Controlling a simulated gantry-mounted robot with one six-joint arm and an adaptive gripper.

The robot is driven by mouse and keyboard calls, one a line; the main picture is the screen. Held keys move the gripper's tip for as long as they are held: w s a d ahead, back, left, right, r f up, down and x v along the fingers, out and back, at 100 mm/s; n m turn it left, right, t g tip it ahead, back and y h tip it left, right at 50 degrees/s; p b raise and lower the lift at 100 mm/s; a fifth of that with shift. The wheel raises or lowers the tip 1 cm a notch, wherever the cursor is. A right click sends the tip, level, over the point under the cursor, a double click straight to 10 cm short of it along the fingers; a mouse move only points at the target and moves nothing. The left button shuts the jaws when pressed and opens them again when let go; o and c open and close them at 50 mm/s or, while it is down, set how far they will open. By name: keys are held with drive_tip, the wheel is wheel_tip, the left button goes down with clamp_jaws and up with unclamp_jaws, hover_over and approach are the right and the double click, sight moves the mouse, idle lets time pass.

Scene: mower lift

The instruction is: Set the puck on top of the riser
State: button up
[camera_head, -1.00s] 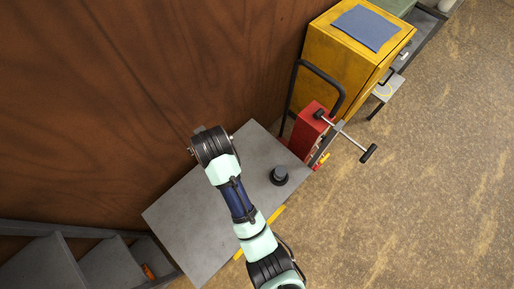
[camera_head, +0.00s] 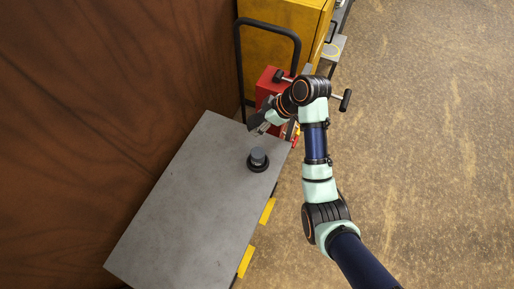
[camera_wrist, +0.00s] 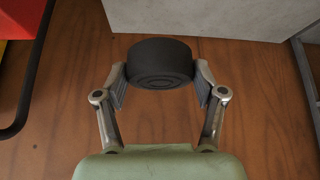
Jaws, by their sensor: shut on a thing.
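The puck (camera_wrist: 160,62) is a thick black disc, seen in the wrist view between my two fingertips. My gripper (camera_wrist: 160,84) is shut on its sides and holds it out in front of a brown wood wall. In the head view my gripper (camera_head: 262,124) is above the far end of the grey tabletop (camera_head: 185,205), beside the red box; the puck is hard to make out there. The riser (camera_head: 258,157), a short grey cylinder on a wider dark round base, stands upright on the tabletop near its right edge, with nothing on top. My gripper is beyond it, apart from it.
The red box (camera_head: 266,84) with black T-handles stands just past the table's far end. A black tubular handle (camera_head: 238,60) rises beside it, before a yellow cabinet (camera_head: 285,25). The wood wall (camera_head: 100,100) bounds the left. Most of the tabletop is clear.

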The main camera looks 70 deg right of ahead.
sight(254, 151)
wheel_tip(254, 151, down, 20)
drive_tip(key=b, duration=0.6)
drive_tip(key=shift+d+b, duration=0.1)
drive_tip(key=shift+b, duration=0.2)
drive_tip(key=o, duration=1.2)
drive_tip(key=shift+f, duration=0.1)
drive_tip(key=shift+r, duration=0.3)
drive_tip(key=p+v, duration=0.4)
drive_tip(key=v, duration=0.7)
drive_tip(key=shift+s+r, duration=0.3)
